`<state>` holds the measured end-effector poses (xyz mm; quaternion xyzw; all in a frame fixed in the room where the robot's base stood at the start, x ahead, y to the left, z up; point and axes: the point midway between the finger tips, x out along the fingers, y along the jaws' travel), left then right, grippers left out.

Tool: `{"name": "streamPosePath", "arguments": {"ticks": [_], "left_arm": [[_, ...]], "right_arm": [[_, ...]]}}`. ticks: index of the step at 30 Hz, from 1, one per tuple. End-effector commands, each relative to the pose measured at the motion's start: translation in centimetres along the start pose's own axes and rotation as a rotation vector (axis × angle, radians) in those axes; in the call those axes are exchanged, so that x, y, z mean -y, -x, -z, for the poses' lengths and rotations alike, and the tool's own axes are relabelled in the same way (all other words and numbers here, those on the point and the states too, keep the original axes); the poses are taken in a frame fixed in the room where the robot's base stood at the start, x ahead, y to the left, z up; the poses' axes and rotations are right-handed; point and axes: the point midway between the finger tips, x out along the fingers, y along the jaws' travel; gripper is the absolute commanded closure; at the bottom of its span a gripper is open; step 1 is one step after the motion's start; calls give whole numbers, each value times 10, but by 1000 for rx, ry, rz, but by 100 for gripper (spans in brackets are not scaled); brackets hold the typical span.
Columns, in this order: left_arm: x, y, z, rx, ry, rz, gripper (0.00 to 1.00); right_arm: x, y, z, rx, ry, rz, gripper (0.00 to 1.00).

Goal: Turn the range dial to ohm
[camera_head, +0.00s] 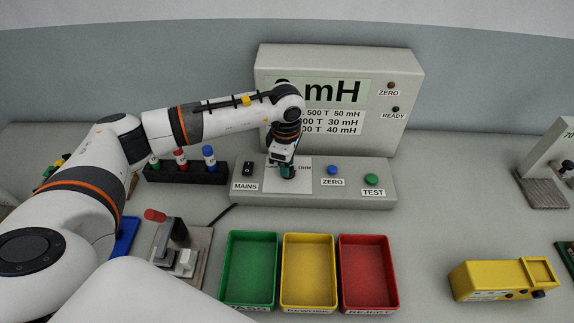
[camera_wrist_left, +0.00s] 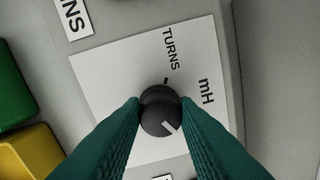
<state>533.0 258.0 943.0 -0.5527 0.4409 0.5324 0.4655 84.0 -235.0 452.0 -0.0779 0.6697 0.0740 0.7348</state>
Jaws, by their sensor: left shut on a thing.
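The range dial (camera_wrist_left: 161,112) is a round black knob on a white plate (camera_wrist_left: 110,80) in the left wrist view. Its white pointer line slants to the lower right, between the mH label (camera_wrist_left: 206,91) and a label cut off at the bottom edge. The TURNS label (camera_wrist_left: 171,49) is above the knob. My left gripper (camera_wrist_left: 160,118) is shut on the dial, one teal finger on each side. In the head view my left gripper (camera_head: 288,172) hides the dial; the OHM label (camera_head: 304,167) shows just right of it. My right gripper is out of view.
The meter's display (camera_head: 345,91) shows mH. The MAINS switch (camera_head: 248,169) is left of the dial, the blue ZERO button (camera_head: 332,170) and green TEST button (camera_head: 371,180) right. Green (camera_head: 232,300), yellow (camera_head: 308,240) and red trays (camera_head: 366,240) lie in front.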

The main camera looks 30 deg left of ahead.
Motion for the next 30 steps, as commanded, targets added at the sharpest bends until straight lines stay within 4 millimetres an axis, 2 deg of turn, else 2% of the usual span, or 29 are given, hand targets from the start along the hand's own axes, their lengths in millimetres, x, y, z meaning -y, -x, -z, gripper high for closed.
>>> {"name": "streamPosePath", "arguments": {"ticks": [12,13,16,26,30], "left_arm": [[2,2,0,-2,-7,5,95],[2,2,0,-2,-7,5,68],[1,2,0,-1,-7,4,51],[1,3,0,-1,-6,2,51],[1,17,0,-3,-6,6,51]], "right_arm": [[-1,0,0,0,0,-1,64],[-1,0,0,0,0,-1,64],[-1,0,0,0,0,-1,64],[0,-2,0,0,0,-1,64],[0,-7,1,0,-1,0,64]]}}
